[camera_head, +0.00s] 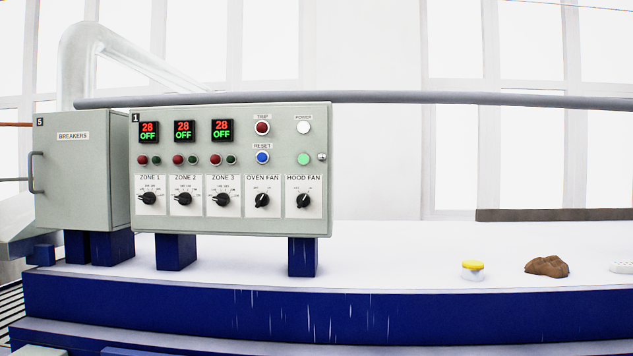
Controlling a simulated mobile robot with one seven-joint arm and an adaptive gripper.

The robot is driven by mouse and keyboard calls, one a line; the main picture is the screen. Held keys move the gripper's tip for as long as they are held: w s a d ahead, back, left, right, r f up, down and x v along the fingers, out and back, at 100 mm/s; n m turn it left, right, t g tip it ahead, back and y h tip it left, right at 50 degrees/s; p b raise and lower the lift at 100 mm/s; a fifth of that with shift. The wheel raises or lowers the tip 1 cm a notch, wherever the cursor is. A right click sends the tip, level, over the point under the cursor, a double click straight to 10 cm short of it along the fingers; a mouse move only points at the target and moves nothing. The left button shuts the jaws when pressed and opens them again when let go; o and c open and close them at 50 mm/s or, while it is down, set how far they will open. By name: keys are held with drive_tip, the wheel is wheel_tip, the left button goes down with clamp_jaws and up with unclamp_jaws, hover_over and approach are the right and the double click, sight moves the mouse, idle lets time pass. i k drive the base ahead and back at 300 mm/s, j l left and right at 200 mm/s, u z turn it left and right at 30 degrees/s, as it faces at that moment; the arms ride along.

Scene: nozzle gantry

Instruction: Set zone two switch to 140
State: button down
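The zone 2 switch (185,199) is a black rotary knob on a white plate, in the lower row of the grey control panel (285,220). It sits between the zone 1 switch (149,199) and the zone 3 switch (223,199). The scale marks around it are too small to read. The zone 2 display (184,132) above it shows a red 28 and a green OFF. A red and a green lamp sit between display and knob. My gripper is not in view.
Oven fan (262,201) and hood fan (303,201) knobs are to the right. A breakers cabinet (80,190) with a handle stands left. A yellow-topped object (472,270) and a brown lump (547,267) lie on the white surface right. A grey pipe (400,98) runs behind.

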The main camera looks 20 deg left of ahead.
sight(185, 199)
drive_tip(key=u, duration=1.2)
drive_tip(key=i+j+u, duration=0.1)
drive_tip(key=i+j, duration=0.2)
drive_tip(key=j, duration=0.2)
drive_tip(key=i+j, duration=0.3)
drive_tip(key=j, duration=0.15)
drive_tip(key=j+u, duration=0.05)
